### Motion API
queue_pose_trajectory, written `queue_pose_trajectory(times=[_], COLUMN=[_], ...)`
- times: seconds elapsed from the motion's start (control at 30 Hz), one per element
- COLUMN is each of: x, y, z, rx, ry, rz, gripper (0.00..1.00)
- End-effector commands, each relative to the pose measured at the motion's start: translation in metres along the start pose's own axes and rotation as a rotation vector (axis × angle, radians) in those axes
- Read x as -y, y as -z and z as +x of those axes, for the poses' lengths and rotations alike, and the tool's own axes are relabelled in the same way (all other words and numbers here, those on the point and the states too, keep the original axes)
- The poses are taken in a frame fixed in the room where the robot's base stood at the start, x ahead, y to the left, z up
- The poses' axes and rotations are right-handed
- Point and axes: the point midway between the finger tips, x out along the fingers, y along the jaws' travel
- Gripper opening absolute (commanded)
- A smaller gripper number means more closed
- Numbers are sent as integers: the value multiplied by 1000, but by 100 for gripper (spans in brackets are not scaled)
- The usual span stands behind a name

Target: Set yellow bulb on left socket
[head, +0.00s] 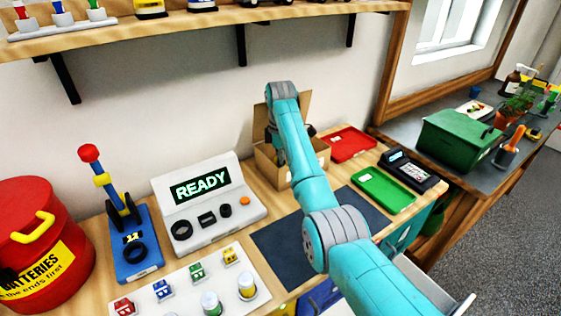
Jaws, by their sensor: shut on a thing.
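My arm reaches from the bottom right up over the table. A yellow-based piece with a pale rounded top (247,285), possibly the yellow bulb, stands on a white board (172,272). A similar green piece (212,303) stands next to it. I cannot tell which feature is the left socket.
A red batteries bin (40,215) and a blue lever stand (137,255) are at the left. A dark mat (285,248) lies clear beside my arm. Red (347,143) and green (384,190) trays and a card terminal (413,170) are at the right. A shelf (200,28) hangs above.

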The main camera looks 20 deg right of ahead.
Motion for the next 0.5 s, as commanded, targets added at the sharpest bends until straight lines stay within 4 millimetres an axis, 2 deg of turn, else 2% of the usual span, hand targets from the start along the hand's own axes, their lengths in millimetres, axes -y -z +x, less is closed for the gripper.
queue_pose_trajectory(times=[0.5], x=[0], y=[0], z=[9], rx=[0], ry=[0], rz=[0], gripper=[22])
